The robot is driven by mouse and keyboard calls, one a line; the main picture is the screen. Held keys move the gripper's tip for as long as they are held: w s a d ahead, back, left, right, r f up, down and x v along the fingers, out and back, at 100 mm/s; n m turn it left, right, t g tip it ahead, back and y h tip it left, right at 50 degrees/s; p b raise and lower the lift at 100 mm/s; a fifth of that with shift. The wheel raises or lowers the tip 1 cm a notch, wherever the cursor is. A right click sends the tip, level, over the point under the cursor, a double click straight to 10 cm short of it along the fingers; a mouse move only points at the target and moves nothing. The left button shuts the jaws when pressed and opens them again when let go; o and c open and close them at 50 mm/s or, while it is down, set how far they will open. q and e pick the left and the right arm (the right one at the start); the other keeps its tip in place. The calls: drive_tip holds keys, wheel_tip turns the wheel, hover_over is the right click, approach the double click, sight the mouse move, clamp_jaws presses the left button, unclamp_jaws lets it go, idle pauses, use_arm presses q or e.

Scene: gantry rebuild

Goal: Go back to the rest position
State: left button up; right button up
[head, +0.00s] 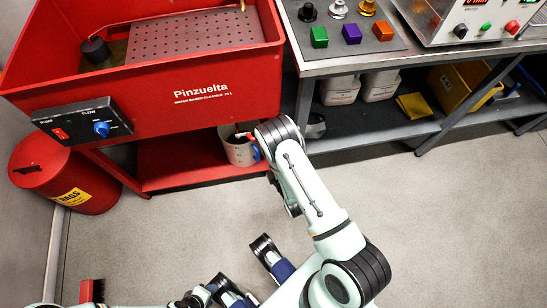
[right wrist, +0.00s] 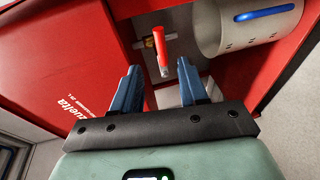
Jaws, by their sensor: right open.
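My right arm reaches up the middle of the head view, its wrist beside the red parts washer. Its gripper is mostly hidden by the arm there. In the right wrist view my right gripper (right wrist: 157,88) is open, its two blue fingers apart with nothing between their tips. The bucket also shows in the head view (head: 238,153), left of my right wrist. Parts of my own arms show along the bottom of the head view.
The red washer (head: 215,110) and its low shelf (head: 180,180) stand close to my right wrist. A steel bench (head: 345,66) with coloured blocks and a device is at upper right. A red bin (head: 50,180) stands at left. The floor (head: 450,210) at right is clear.

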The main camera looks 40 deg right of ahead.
drive_tip(key=shift+s+a+r, duration=0.1)
drive_tip(key=shift+s+a, duration=0.1)
drive_tip(key=shift+s, duration=0.35)
